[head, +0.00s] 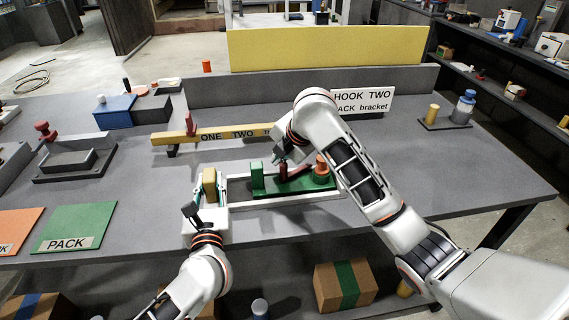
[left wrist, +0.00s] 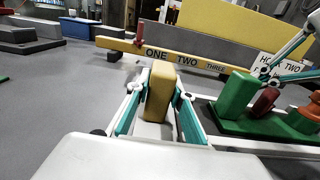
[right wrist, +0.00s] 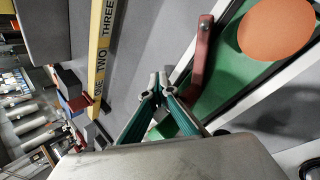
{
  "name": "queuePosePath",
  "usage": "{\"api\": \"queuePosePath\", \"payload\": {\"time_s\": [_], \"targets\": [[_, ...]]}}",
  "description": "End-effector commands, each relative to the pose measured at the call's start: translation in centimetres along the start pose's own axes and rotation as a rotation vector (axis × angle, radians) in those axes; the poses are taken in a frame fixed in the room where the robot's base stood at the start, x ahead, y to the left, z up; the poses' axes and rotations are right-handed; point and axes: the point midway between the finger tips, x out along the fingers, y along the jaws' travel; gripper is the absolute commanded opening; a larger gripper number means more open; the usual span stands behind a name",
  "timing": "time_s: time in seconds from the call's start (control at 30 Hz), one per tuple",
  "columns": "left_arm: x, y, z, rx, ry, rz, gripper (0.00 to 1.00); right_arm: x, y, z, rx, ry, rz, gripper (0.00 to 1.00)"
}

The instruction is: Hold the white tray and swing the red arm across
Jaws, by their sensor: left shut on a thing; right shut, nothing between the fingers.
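The white tray (head: 290,202) lies on the grey table and carries a green fixture (head: 257,180) with an upright green block. My left gripper (head: 209,190) is shut on the yellow upright block (left wrist: 160,92) at the tray's left end. The red arm (head: 283,170) is on the green fixture, between the green block and the orange round part (head: 321,167). In the right wrist view the red arm (right wrist: 201,52) is a bent bar beside my right gripper (right wrist: 159,92). My right gripper is shut and empty; a small gap shows between them, but contact elsewhere is unclear.
A yellow bar (head: 215,135) marked ONE, TWO, THREE lies behind the tray, with a red upright piece at its left. A sign (head: 362,103) reads HOOK TWO and PACK bracket. A green PACK mat (head: 75,228) lies at left. Table right of my right arm is mostly clear.

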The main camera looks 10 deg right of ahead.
Motion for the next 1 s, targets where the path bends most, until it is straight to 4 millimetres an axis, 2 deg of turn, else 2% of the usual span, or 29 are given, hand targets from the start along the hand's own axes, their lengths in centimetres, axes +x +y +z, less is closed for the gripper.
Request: {"api": "queuePosePath", "payload": {"time_s": [1.0], "targets": [[0.0, 0.0, -0.3, 0.000, 0.005, 0.001, 0.00, -2.2, -3.4, -1.6, -0.003, 0.007, -0.003, 0.00]]}}
